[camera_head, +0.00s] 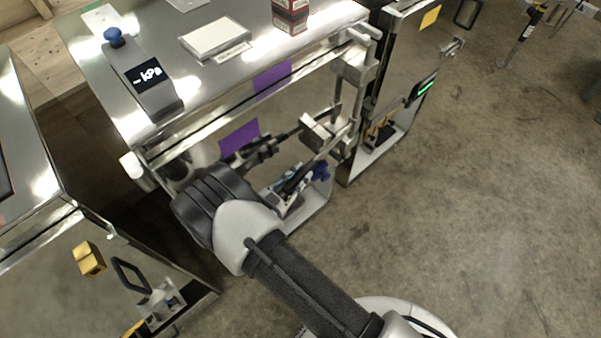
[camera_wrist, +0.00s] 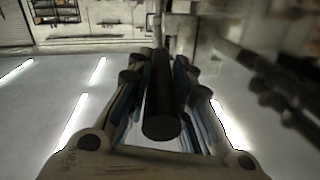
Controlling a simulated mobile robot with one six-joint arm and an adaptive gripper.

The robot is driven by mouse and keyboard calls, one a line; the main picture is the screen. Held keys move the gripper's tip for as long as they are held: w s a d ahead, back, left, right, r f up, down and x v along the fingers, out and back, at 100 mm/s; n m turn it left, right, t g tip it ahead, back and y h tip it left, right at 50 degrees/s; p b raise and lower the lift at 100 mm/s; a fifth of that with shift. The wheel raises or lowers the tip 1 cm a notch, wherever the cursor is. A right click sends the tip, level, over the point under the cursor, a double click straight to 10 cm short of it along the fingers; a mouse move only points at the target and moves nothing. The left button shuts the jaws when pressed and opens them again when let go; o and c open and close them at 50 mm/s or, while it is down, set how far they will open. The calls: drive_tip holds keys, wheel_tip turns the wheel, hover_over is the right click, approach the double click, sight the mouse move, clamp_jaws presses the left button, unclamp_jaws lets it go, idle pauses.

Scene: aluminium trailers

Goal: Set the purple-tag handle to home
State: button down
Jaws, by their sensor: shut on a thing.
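The trailer (camera_head: 215,88) in the middle of the head view carries two purple tags (camera_head: 272,77), one on its upper edge and one on the panel below. A dark handle (camera_head: 290,134) runs from the metal bracket (camera_head: 328,132) at the trailer's right side leftward to my gripper (camera_head: 262,150). My gripper is shut on the handle. In the wrist view the handle (camera_wrist: 161,105) shows as a dark round bar between my fingers (camera_wrist: 158,75), its end facing the camera. In the head view my wrist and fingers hide part of the handle.
A gauge (camera_head: 145,78) reading in kPa, a white tray (camera_head: 214,38) and a red box (camera_head: 290,14) stand on the trailer top. A trailer with a yellow tag (camera_head: 430,17) adjoins at right; another (camera_head: 88,258) stands lower left.

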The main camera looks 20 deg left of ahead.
drive_tip(key=shift+r, duration=0.15)
drive_tip(key=c, duration=1.4)
unclamp_jaws()
drive_tip(key=shift+w+d, duration=0.1)
drive_tip(key=v, duration=1.2)
